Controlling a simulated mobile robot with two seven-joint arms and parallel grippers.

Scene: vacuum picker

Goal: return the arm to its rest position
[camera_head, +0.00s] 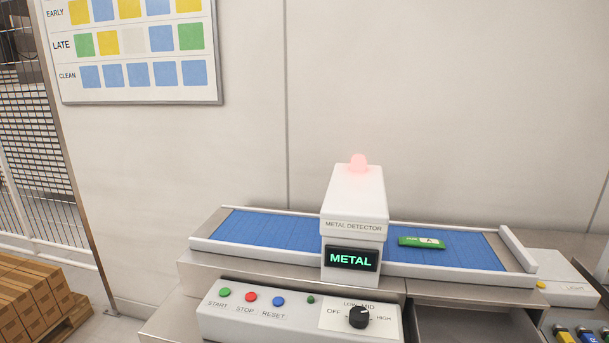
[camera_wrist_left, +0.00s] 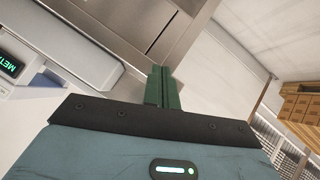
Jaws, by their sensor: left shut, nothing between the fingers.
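My left gripper (camera_wrist_left: 164,88) shows in the left wrist view. Its green fingers are together with nothing between them. It is clear of the panel and the conveyor in that view. No gripper or arm shows in the head view, and my right gripper is in neither view. The metal detector (camera_head: 354,210) stands over the blue conveyor (camera_head: 270,226). Its screen (camera_head: 351,259) reads METAL and the lamp (camera_head: 358,163) on top glows pale red. A green packet (camera_head: 421,242) marked A lies on the belt to the right of the detector.
A control panel (camera_head: 290,322) with green, red and blue buttons and a black knob (camera_head: 359,317) fronts the conveyor. An open bay (camera_head: 470,322) is at lower right. Cardboard boxes (camera_head: 30,295) and a mesh fence (camera_head: 40,160) stand at left. A chart (camera_head: 140,50) hangs on the wall.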

